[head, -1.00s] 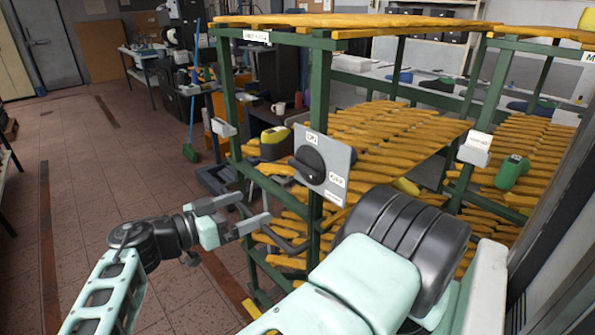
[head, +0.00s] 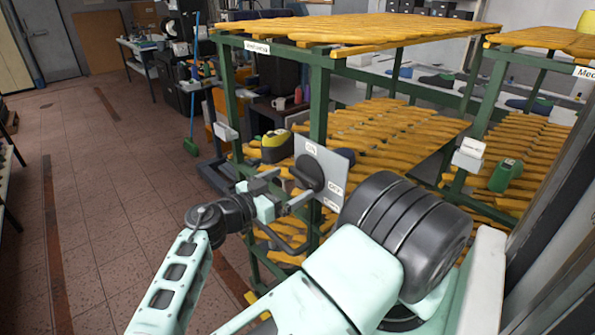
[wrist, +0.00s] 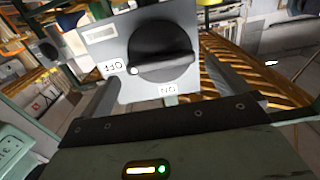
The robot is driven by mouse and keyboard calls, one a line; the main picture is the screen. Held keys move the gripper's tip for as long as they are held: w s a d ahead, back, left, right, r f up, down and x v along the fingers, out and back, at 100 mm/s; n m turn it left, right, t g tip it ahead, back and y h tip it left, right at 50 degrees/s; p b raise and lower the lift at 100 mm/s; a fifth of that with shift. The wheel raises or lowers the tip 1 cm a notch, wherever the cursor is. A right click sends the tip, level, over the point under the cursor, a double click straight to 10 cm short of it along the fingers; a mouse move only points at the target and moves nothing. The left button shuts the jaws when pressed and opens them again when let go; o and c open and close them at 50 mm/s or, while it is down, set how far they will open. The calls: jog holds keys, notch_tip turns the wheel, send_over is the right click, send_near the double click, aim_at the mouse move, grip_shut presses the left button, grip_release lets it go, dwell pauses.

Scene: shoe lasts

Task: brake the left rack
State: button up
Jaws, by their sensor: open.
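The panel carries a black rotary knob (head: 309,171) with labels ON and OFF. In the wrist view the knob (wrist: 162,52) has a raised bar, and the white dot at its end lies beside the OFF label (wrist: 112,67). My gripper (head: 293,186) is open just in front of the panel, its fingers pointing at the knob. In the wrist view the knob lies ahead between the fingers, seemingly untouched.
A second rack (head: 530,140) of lasts stands to the right, with a green box (head: 506,175) on it. A white box (head: 468,154) is on a post between. The tiled floor (head: 100,200) at left is open. A green broom (head: 191,146) stands behind.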

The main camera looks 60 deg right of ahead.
aim_at(300, 178)
jog(key=shift+p+x, duration=0.55)
jog(key=shift+x, duration=1.25)
jog(key=c, duration=0.7)
